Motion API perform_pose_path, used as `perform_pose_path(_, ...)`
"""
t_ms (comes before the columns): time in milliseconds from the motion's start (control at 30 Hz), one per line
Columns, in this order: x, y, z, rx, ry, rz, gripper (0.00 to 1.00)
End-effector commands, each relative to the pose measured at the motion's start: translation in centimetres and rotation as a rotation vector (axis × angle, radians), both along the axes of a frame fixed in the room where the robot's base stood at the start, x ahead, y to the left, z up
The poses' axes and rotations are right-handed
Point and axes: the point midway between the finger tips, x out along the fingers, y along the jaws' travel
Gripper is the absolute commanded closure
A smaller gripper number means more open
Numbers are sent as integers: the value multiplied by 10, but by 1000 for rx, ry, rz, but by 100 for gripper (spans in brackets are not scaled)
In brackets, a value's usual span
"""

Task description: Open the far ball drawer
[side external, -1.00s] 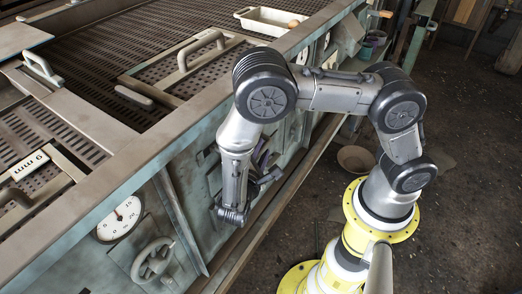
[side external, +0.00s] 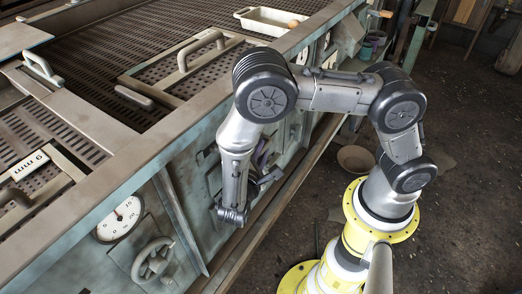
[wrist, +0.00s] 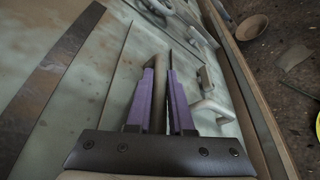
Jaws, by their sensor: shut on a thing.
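My gripper (wrist: 161,80) has purple fingers, shut on a pale bar handle (wrist: 158,92) on the greenish machine front. The handle runs lengthwise between the fingers in the wrist view. In the side view my gripper (side external: 264,160) is at the machine's front, mostly hidden behind my own wrist, so the held handle and the drawer's edges are hidden there. I cannot tell which drawer this handle belongs to, or whether it stands out from the front. More pale handles (wrist: 212,106) show to the right of the fingers in the wrist view.
A slotted machine top (side external: 130,40) bears a pale tray (side external: 266,20) with an orange ball (side external: 293,24). A dial (side external: 119,219) and handwheel (side external: 153,260) sit on the front. A ledge (side external: 262,230) runs along its foot. A bowl (side external: 355,159) stands on the floor.

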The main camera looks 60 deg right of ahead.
Motion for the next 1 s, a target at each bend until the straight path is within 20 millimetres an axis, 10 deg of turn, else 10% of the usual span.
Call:
perform_pose_path(833,-1,1,-1,4,0,2,100)
perform_pose_path(1000,-27,4,-1,5,4,9,100)
